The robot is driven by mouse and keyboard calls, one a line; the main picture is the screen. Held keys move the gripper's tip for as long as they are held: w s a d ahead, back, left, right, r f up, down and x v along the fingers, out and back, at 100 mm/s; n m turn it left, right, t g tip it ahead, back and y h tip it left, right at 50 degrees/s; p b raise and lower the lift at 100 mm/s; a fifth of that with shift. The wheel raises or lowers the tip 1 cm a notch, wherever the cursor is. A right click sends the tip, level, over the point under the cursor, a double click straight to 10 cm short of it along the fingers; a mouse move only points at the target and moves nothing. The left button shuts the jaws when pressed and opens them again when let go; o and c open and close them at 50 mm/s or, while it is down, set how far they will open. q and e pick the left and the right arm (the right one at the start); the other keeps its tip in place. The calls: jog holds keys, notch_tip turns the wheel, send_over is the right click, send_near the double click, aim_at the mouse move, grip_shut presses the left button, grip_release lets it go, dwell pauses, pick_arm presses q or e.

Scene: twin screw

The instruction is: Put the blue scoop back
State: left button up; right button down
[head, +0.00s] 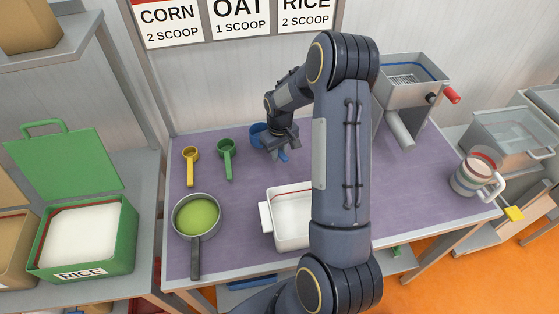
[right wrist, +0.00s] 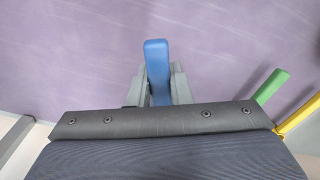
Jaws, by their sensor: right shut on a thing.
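The blue scoop (head: 258,131) is at the back of the purple table, to the right of the green scoop. Its bowl shows behind my right gripper (head: 279,150). My right gripper is shut on the scoop's handle. In the right wrist view the blue handle (right wrist: 157,65) sticks out from between the grey fingers (right wrist: 158,88). I cannot tell whether the scoop touches the table. My left gripper is not in view.
A green scoop (head: 227,158) and a yellow scoop (head: 190,165) lie to the left. A pan with green contents (head: 197,215) and a white tub (head: 287,236) stand in front. A metal hopper machine (head: 410,80) stands at the right. The purple table (head: 430,180) has free room at right.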

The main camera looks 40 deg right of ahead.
jog(key=shift+w+d+f+b, duration=0.15)
jog(key=shift+f+b, duration=0.7)
jog(key=shift+f, duration=0.85)
jog(key=shift+f, duration=0.25)
jog(key=c, duration=1.3)
grip_release()
jog(key=shift+r, duration=0.1)
jog(key=shift+c, duration=0.2)
jog(key=shift+r, duration=0.15)
